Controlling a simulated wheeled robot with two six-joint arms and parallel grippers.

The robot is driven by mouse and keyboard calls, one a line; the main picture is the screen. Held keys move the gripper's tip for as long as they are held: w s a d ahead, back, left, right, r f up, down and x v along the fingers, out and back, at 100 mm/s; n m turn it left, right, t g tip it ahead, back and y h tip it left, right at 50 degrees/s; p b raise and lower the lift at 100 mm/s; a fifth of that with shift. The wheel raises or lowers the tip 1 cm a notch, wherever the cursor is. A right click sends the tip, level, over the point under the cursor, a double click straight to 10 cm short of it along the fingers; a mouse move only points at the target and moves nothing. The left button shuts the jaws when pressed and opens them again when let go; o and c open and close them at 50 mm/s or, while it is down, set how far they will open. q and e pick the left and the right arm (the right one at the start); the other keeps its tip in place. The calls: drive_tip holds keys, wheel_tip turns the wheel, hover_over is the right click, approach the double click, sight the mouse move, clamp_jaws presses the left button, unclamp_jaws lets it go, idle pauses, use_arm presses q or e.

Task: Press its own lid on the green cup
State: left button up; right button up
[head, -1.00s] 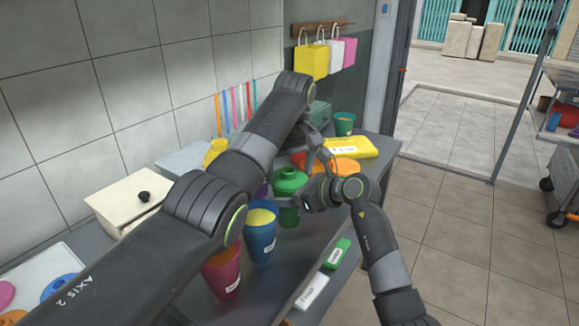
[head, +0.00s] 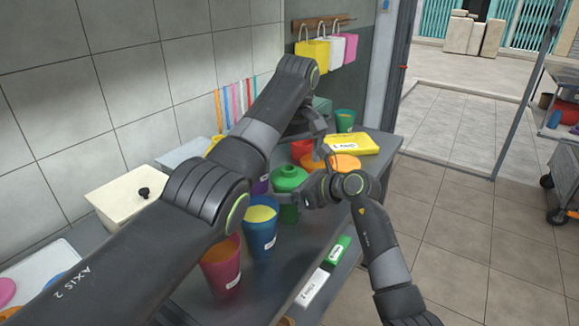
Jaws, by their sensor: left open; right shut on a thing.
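The green cup (head: 288,212) stands on the grey counter among other cups. Its green domed lid (head: 289,180) sits on top of it; I cannot tell whether it is seated all the way down. My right gripper (head: 296,198) comes in from the right at the cup's upper side, just below the lid, and is shut on the green cup; its fingers partly hide the cup. My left gripper (head: 318,148) is open and empty, above and behind the lid, apart from it. My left arm hides part of the counter behind the cup.
A blue cup (head: 260,240) with yellow contents and a pink cup (head: 221,275) stand in front. A red cup (head: 301,149), an orange lid (head: 345,163), a yellow packet (head: 352,144) and a teal-green cup (head: 345,121) are behind. Green and white labelled boxes lie along the front edge.

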use_arm(q)
wheel_tip(320, 180, up, 9)
drive_tip(key=s, duration=0.1)
drive_tip(key=shift+f, duration=0.1)
idle(0.3)
use_arm(e)
drive_tip(key=o, duration=1.5)
drive_tip(key=shift+c, duration=0.2)
drive_tip(key=shift+d, duration=0.1)
use_arm(q)
drive_tip(key=shift+f, duration=0.25)
use_arm(e)
drive_tip(key=v, duration=1.7)
drive_tip(key=shift+s, duration=0.2)
drive_tip(key=shift+r, duration=0.1)
drive_tip(key=shift+d, duration=0.1)
